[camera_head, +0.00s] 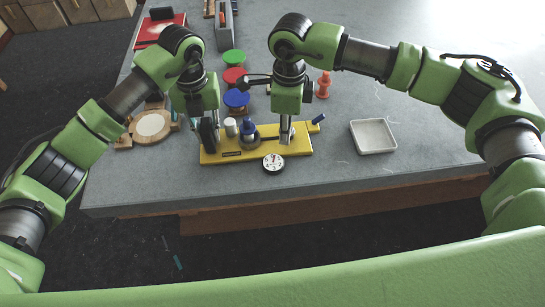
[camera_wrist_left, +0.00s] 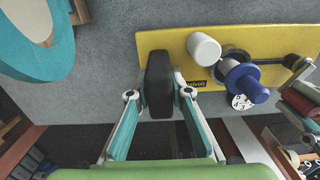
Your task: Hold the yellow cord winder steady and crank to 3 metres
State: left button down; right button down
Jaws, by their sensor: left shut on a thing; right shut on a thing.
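The yellow cord winder (camera_head: 300,146) lies flat on the grey table near its front edge; its yellow base also shows in the left wrist view (camera_wrist_left: 150,42). A white cylinder (camera_wrist_left: 203,48) and a blue spool (camera_wrist_left: 243,82) stand on it, with a dark shaft running right. A round dial (camera_head: 273,163) sits at its front edge. My left gripper (camera_wrist_left: 160,88) is shut on a black upright block (camera_wrist_left: 159,70) at the base's left end. My right gripper (camera_head: 286,136) is shut at the crank, beside the blue handle (camera_head: 318,119); the exact contact is hidden.
A white tray (camera_head: 373,136) stands to the right. Green, red and blue discs (camera_head: 234,57) lie behind the winder, with a red peg figure (camera_head: 323,84) at right. A round wooden piece (camera_head: 151,125) lies to the left.

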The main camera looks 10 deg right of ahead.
jog(key=shift+w+a, duration=0.15)
jog(key=shift+w+a, duration=0.65)
jog(key=shift+w+a, duration=0.2)
jog(key=shift+w, duration=0.75)
jog(key=shift+w+d, duration=0.25)
jog(key=shift+w, duration=0.7)
